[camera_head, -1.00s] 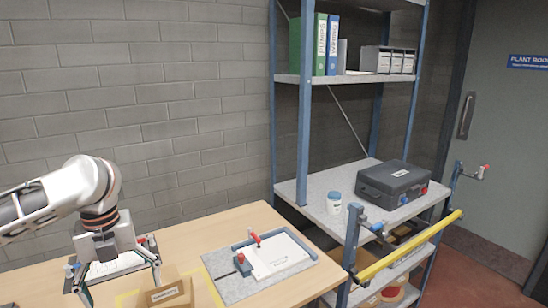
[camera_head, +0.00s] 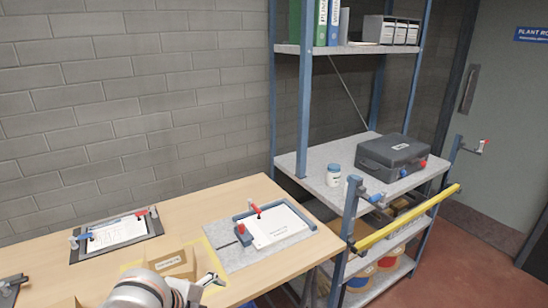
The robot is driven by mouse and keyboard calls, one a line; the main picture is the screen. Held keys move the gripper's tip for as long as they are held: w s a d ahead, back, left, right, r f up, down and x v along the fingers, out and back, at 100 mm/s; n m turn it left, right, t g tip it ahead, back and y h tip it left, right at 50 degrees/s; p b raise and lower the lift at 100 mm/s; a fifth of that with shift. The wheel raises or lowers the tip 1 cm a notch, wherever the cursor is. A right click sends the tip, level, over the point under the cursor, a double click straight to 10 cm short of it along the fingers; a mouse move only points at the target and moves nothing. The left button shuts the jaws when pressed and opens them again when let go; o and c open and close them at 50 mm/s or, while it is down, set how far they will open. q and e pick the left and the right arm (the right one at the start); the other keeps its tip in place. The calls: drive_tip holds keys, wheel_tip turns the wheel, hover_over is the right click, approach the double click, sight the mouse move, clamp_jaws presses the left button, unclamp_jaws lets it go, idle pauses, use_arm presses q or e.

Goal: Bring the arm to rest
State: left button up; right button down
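My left arm (camera_head: 140,290) shows at the bottom edge, low over the front of the wooden table (camera_head: 195,222). Part of my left gripper (camera_head: 208,281) shows beside a cardboard box (camera_head: 176,262). The wrist and the frame edge hide most of the gripper, so I cannot tell whether it is open or shut. My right gripper is out of view.
A clipboard (camera_head: 115,233) lies at the table's back left. A grey board with a white plate (camera_head: 272,227) lies at the right. A yellow rail (camera_head: 408,218) juts from the rack.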

use_arm(q)
drive_tip(key=s+a+f+n+t+y, duration=0.1)
drive_tip(key=s+a+f+n+y, duration=0.25)
drive_tip(key=s+a+n, duration=0.6)
drive_tip(key=s+a+f+n+t+y, duration=0.15)
drive_tip(key=s+a+n+y, duration=0.4)
drive_tip(key=a, duration=0.75)
drive_tip(key=d+f+n+t+h, duration=0.2)
drive_tip(key=d+f+h, duration=0.5)
drive_tip(key=d+f, duration=0.8)
drive_tip(key=shift+w+f+h, duration=0.4)
drive_tip(key=shift+f, duration=0.4)
